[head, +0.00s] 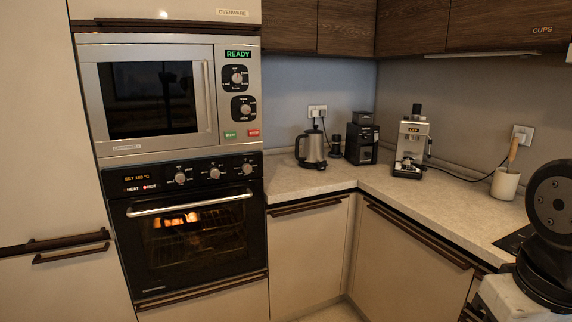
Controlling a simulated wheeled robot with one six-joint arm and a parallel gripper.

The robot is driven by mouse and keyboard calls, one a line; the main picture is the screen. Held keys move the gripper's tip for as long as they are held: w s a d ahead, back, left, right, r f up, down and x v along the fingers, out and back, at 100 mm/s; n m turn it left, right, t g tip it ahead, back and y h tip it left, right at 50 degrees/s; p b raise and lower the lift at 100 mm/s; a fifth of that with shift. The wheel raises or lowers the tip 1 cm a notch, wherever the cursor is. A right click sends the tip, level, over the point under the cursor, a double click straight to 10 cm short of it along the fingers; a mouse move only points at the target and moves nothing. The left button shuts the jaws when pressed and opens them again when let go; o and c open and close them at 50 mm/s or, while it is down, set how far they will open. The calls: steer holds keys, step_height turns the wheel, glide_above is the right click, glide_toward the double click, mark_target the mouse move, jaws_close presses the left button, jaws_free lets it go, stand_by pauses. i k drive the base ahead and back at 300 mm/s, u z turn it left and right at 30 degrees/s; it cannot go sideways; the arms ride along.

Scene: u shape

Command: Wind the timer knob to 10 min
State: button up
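Several knobs show, and their small labels are too fine to read, so I cannot tell which is the timer. The steel microwave (150,43) has an upper knob (236,78) and a lower knob (245,110) on its right panel. The black oven below has a left knob (180,178), a middle knob (214,173) and a right knob (247,169). The microwave display (238,54) reads READY in green. The oven display (137,178) glows orange, seemingly a set temperature. My gripper is not in view; a dark part of my arm shows at the right edge.
The microwave door and oven door (200,278) are shut, and the oven is lit inside. A kettle (312,148), a grinder (361,143), a coffee machine (411,145) and a utensil pot (505,184) stand on the counter (440,198). Handles protrude from the cabinets.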

mark_target(247, 168)
steer(key=u, duration=0.1)
steer(key=i, duration=1.25)
steer(key=u, duration=0.7)
